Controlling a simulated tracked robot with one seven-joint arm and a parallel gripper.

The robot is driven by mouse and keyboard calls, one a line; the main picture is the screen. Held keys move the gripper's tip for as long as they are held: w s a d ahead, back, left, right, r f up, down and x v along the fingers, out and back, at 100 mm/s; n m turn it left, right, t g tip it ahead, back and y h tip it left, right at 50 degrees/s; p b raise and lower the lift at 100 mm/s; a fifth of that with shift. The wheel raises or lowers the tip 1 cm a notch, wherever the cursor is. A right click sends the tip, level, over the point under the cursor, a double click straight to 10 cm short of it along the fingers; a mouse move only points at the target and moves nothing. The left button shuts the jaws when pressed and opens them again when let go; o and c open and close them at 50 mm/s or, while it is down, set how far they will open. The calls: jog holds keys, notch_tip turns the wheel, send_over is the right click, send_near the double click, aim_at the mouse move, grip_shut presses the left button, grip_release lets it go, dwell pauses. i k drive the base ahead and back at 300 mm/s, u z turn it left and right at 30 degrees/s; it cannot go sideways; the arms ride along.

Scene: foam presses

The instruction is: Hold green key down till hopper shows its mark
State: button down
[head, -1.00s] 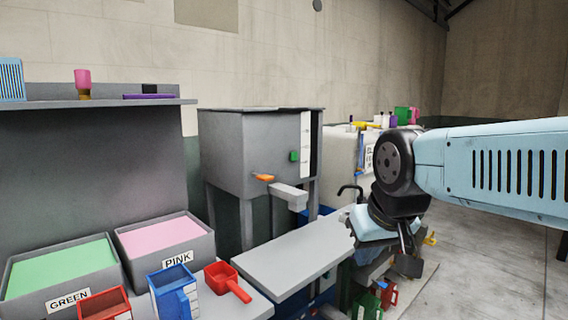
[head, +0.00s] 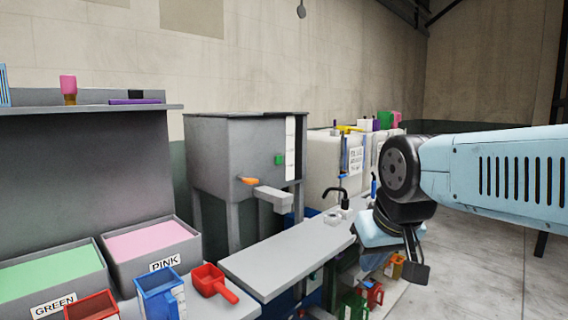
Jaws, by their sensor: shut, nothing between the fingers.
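The grey hopper (head: 232,155) stands on legs behind the bench, with a pale upright strip (head: 290,148) on its front right. A small green block (head: 279,159) sits beside the strip; I cannot tell if it is the key or a marker. An orange lever (head: 250,181) sticks out lower, above a grey spout (head: 273,199). No other green key can be made out.
A grey bench board (head: 285,250) lies below the spout. Bins labelled GREEN (head: 52,275) and PINK (head: 150,240), a blue jug (head: 160,295) and a red scoop (head: 212,280) are at left. White tanks (head: 335,160) stand behind. The floor at right is clear.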

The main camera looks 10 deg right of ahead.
aim_at(279, 159)
jog(key=z, duration=0.05)
jog(key=i, duration=0.9)
jog(key=u, duration=0.1)
